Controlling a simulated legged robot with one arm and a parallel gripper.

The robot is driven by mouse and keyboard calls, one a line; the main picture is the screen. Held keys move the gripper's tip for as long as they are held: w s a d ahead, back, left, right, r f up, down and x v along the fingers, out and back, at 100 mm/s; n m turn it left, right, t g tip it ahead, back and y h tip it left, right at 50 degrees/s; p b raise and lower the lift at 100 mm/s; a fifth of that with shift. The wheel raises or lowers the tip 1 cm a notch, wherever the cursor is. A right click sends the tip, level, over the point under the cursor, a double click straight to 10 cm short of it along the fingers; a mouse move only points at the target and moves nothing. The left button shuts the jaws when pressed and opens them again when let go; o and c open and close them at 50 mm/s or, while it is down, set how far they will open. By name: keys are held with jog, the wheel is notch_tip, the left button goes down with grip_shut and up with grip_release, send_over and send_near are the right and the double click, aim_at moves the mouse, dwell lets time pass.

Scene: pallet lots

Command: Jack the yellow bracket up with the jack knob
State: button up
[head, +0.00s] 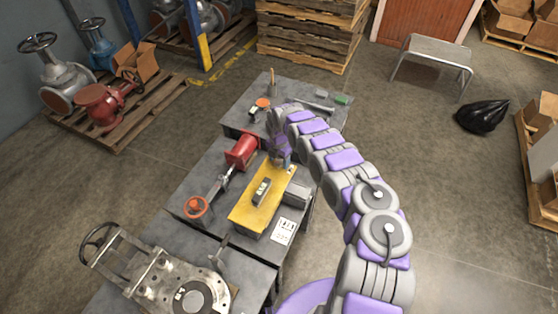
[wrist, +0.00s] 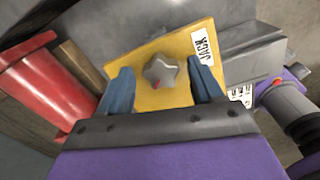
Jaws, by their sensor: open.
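The yellow bracket (head: 247,217) lies on the dark grey bench in the middle of the head view. It also fills the middle of the wrist view (wrist: 185,55), with a white "JACK" label (wrist: 201,46) on it. The grey star-shaped jack knob (wrist: 161,71) sits on the yellow surface in the wrist view. My gripper (head: 281,160) is over the far end of the bracket. In the wrist view its blue fingers (wrist: 163,88) are open, one on each side of the knob, with gaps showing. In the head view my gripper hides the knob.
A large metal valve (head: 160,275) occupies the near left bench.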

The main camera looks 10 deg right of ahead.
jog(key=shift+c, duration=0.4)
jog(key=c, duration=1)
jog(key=shift+m, duration=0.3)
